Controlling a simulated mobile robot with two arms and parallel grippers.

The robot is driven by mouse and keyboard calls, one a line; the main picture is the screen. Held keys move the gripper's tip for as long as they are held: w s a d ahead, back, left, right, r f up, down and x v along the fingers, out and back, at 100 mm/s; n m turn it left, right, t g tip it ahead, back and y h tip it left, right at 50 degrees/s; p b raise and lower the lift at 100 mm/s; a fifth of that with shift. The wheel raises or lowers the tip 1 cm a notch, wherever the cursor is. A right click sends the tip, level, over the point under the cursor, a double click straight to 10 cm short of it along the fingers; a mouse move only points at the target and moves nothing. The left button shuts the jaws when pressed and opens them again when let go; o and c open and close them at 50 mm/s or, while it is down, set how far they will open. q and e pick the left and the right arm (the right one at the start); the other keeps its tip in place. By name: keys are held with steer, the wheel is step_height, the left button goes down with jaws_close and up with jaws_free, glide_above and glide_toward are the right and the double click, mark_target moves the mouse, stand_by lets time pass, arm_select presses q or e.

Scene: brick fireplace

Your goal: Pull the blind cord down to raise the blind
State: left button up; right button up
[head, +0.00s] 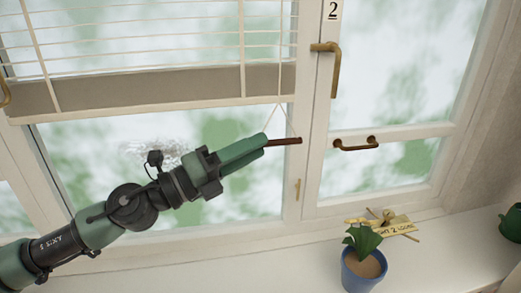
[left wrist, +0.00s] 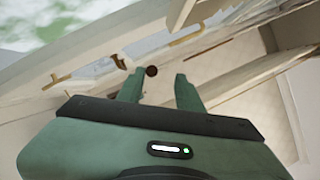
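The blind (head: 150,88) hangs partly lowered over the left window, with its beige bottom rail level above the sill. Its thin pale cord (head: 280,104) splits into two strands that run down to a dark reddish-brown bar handle (head: 285,141). My left gripper (head: 258,146) is at this handle, whose left end is hidden behind the fingers in the head view. In the left wrist view, the fingers (left wrist: 160,85) stand apart, and the handle's round end (left wrist: 151,71) shows between their tips, nearer the left finger. A gap shows to the right finger. My right gripper is not in view.
A brass window handle (head: 333,66) and a brass pull (head: 355,144) are on the right window frame.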

arm_select(q)
steer(key=b+v, duration=0.2)
steer(key=v, duration=0.1)
stand_by(0.4)
steer(key=shift+r, duration=0.1)
